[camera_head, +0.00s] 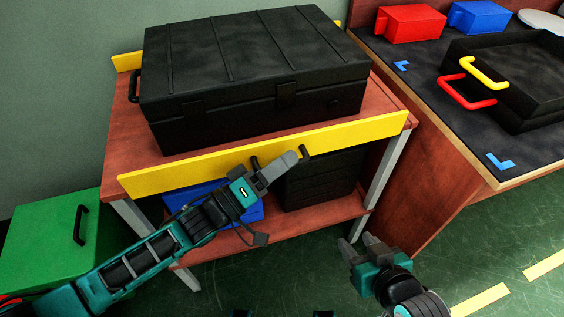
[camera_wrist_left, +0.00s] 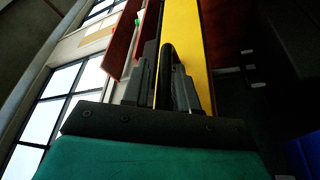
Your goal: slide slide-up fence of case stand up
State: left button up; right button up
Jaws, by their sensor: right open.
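The case stand (camera_head: 125,130) is a red-brown two-level table with grey legs. Its yellow slide-up fence (camera_head: 200,170) runs along the front edge, with a black bar handle (camera_head: 305,152) at its middle. My left gripper (camera_head: 292,158) is at this handle and hides its middle part. In the left wrist view, the dark handle (camera_wrist_left: 167,60) lies between the two fingers (camera_wrist_left: 167,95), with the yellow fence behind. I cannot tell whether they clamp it. My right gripper (camera_head: 360,250) is open and empty, low at the right of the stand, away from the fence.
A large black case (camera_head: 230,60) lies on the stand top behind the fence. A blue box (camera_head: 190,195) and a black case (camera_head: 320,185) are on the lower shelf. A green box (camera_head: 40,235) stands left. A workbench (camera_head: 430,150) with boxes stands right.

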pick_arm(q)
jog(key=p+v, duration=0.1)
jog(key=v, duration=1.2)
pick_arm(e)
jog(key=shift+w+r, duration=0.1)
jog(key=shift+r, duration=0.65)
pick_arm(q)
jog(key=s+a+f+m+y, duration=0.3)
jog(key=f+y, duration=0.3)
jog(key=y, duration=0.7)
jog(key=s+a+r+g+y+p, duration=0.1)
jog(key=s+a+r+p, duration=0.1)
jog(key=a+r+p, duration=0.2)
notch_tip(320, 180, up, 3)
jog(key=p, duration=0.8)
jog(key=shift+s+m+y, duration=0.3)
jog(key=shift+s, duration=0.05)
pick_arm(e)
jog(key=s+d+r+h, duration=0.1)
jog(key=d+r, duration=0.2)
jog(key=r, duration=0.4)
jog(key=shift+s+r, duration=0.3)
jog(key=shift+r, duration=0.1)
